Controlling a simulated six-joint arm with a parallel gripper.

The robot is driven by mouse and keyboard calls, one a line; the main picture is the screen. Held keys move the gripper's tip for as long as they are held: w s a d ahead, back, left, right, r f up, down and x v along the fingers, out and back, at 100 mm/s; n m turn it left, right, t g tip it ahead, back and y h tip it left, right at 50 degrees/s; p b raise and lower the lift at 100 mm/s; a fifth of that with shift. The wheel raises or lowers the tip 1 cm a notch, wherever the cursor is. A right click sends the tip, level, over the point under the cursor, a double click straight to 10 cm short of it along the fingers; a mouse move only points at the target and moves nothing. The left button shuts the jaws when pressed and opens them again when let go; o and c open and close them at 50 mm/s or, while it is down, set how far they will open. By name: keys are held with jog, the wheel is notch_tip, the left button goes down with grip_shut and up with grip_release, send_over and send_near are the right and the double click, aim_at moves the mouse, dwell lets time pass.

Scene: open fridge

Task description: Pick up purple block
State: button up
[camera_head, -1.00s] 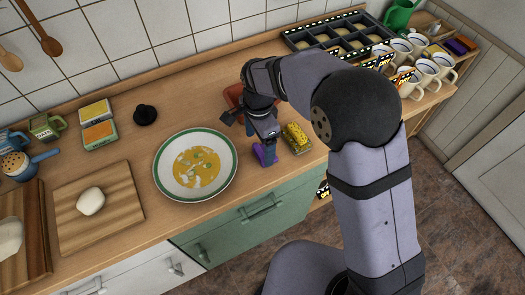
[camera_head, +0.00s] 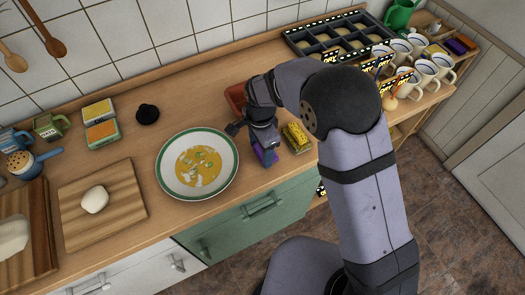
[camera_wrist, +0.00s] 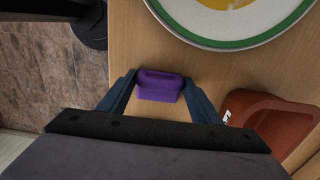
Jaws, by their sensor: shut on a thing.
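The purple block (camera_head: 264,155) is on the wooden counter near its front edge, right of the soup bowl. It also shows in the wrist view (camera_wrist: 160,86), between the two blue-grey fingers. My gripper (camera_head: 268,152) points down at the block, and its fingers (camera_wrist: 160,88) are shut on the block's two ends. In the head view the gripper partly covers the block. I cannot tell whether the block's underside touches the counter.
A soup bowl with a green rim (camera_head: 232,176) stands close on the left. A yellow sponge-like block (camera_head: 296,137) lies just right of my gripper. A red-brown dish (camera_head: 235,97) sits behind it. Mugs (camera_head: 424,72) and a dark tray (camera_head: 300,43) fill the right end.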

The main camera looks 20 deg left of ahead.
notch_tip(320, 180, up, 10)
jog(key=b, duration=0.3)
dwell(0.3)
